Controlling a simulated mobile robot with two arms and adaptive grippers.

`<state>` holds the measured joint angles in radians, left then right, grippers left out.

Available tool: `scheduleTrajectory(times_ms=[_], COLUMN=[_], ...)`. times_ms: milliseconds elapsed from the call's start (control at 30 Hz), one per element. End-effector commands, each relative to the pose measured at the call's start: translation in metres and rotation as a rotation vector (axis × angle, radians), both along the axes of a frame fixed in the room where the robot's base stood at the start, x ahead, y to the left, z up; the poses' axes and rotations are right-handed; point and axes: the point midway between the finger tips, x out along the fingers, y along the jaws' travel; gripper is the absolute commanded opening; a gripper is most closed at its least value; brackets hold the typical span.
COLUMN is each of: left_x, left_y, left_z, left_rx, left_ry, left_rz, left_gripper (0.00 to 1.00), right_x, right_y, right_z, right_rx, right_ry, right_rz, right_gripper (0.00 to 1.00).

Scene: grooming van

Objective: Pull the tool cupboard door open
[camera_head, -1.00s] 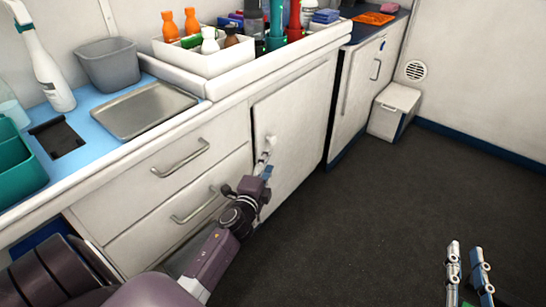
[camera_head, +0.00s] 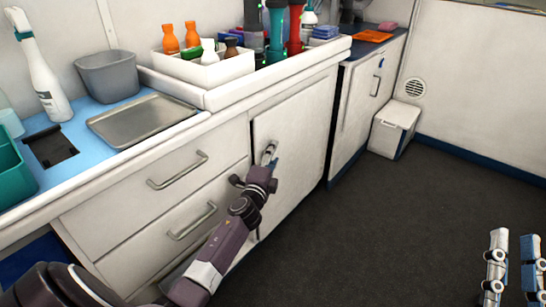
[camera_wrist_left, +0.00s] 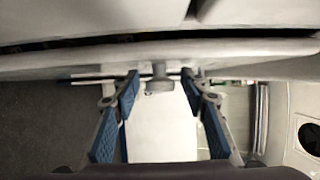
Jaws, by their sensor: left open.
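The tool cupboard door (camera_head: 300,140) is the white panel right of the drawers in the head view. A dark line runs down its left edge; I cannot tell whether it stands slightly ajar. My left gripper (camera_head: 269,152) is at the door's upper left and covers its knob there. In the left wrist view the small round grey knob (camera_wrist_left: 159,82) sits between the open blue-padded fingers (camera_wrist_left: 160,85), with room on both sides and no clear contact. My right gripper (camera_head: 513,262) is open and empty over the floor at the lower right.
Drawers with bar handles (camera_head: 178,170) stand left of the door. The worktop above holds a metal tray (camera_head: 148,118), a grey bin (camera_head: 107,75) and a white bottle box (camera_head: 205,70). A white bin (camera_head: 394,128) stands by the far wall. The dark floor (camera_head: 370,220) is clear.

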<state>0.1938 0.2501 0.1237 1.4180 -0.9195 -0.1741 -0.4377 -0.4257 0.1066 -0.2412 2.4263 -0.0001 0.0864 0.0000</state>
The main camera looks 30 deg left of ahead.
Motion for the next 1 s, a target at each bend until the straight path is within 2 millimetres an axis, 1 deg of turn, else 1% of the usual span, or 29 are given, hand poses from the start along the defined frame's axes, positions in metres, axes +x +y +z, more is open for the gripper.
scheduleTrajectory(times_ms=[200, 500, 567, 833, 1000], left_x=[0.0001, -0.0002, -0.0002, -0.0003, -0.0002], left_y=[-0.0002, -0.0004, -0.0004, -0.0007, -0.0055], left_z=[0.0000, -0.0003, -0.0004, -0.0006, -0.0013], left_rx=[0.000, 0.000, 0.000, 0.000, -0.001], left_ry=[0.000, 0.001, 0.001, 0.001, 0.001], left_rz=[0.000, 0.000, 0.000, -0.001, -0.001], left_gripper=[0.39, 0.06, 0.00, 0.00, 0.00], right_x=[0.0000, 0.0002, 0.0002, 0.0003, -0.0008], right_y=[0.0001, 0.0003, 0.0003, 0.0003, 0.0001], right_z=[0.0002, -0.0003, -0.0003, -0.0006, 0.0004], right_rx=[0.000, 0.000, 0.001, 0.000, 0.003], right_ry=[-0.001, 0.001, 0.001, 0.002, -0.007], right_rz=[0.000, 0.000, 0.000, 0.000, 0.000], right_gripper=[0.21, 0.21, 0.21, 0.21, 0.21])
